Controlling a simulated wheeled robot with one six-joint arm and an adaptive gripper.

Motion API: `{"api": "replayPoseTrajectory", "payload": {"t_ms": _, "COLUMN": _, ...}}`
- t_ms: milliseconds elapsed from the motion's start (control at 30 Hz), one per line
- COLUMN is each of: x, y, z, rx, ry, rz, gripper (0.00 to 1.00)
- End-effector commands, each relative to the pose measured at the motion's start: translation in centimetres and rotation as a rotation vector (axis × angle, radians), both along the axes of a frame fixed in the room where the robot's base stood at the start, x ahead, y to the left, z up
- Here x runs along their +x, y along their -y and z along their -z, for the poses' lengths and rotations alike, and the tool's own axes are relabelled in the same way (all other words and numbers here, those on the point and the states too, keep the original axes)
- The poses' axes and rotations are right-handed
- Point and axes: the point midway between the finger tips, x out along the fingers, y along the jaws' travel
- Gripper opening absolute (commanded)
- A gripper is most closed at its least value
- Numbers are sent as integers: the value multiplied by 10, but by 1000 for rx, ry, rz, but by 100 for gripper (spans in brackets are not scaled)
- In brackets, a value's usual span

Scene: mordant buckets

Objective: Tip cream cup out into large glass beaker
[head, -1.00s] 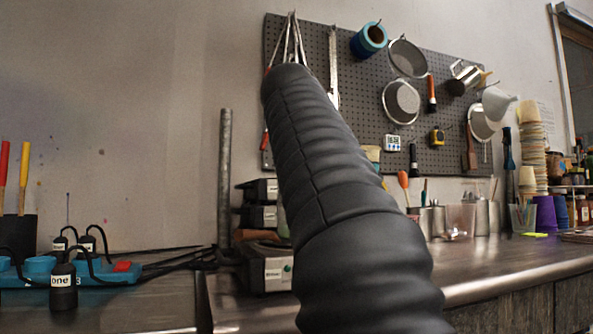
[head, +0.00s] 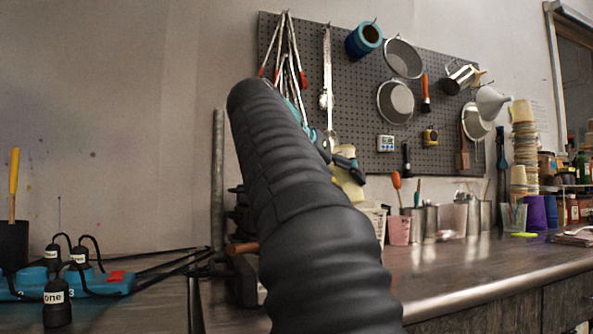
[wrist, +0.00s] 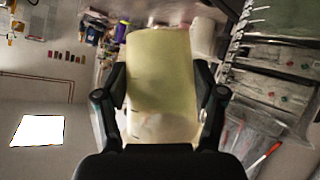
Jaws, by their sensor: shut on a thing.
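My gripper (wrist: 160,88) is shut on the cream cup (wrist: 162,70), with one finger on each side of it in the wrist view. The cup is pale yellow and fills the middle of that view; its contents are hidden. In the head view my dark ribbed arm hides much of the middle. Part of the gripper (head: 345,162) shows past the arm, with the cream cup (head: 349,187) tilted beneath it, above the bench. I cannot pick out the large glass beaker for certain; a clear container (head: 453,217) stands at the back of the bench.
A pegboard (head: 350,110) with hanging strainers and tools is on the wall behind. Metal cups (head: 418,220) and a stack of cups (head: 525,140) line the back of the bench (head: 450,265). Its front is clear. A blue power strip (head: 105,285) lies at left.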

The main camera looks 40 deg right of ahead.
Motion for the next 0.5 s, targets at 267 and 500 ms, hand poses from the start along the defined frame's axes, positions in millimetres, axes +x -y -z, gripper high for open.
{"api": "replayPoseTrajectory", "payload": {"t_ms": 267, "x": 8, "y": -1, "z": -20, "rx": -31, "ry": -113, "rz": 0, "gripper": 24}}
{"api": "replayPoseTrajectory", "payload": {"t_ms": 500, "x": 10, "y": -2, "z": -24, "rx": -37, "ry": -141, "rz": -1, "gripper": 24}}
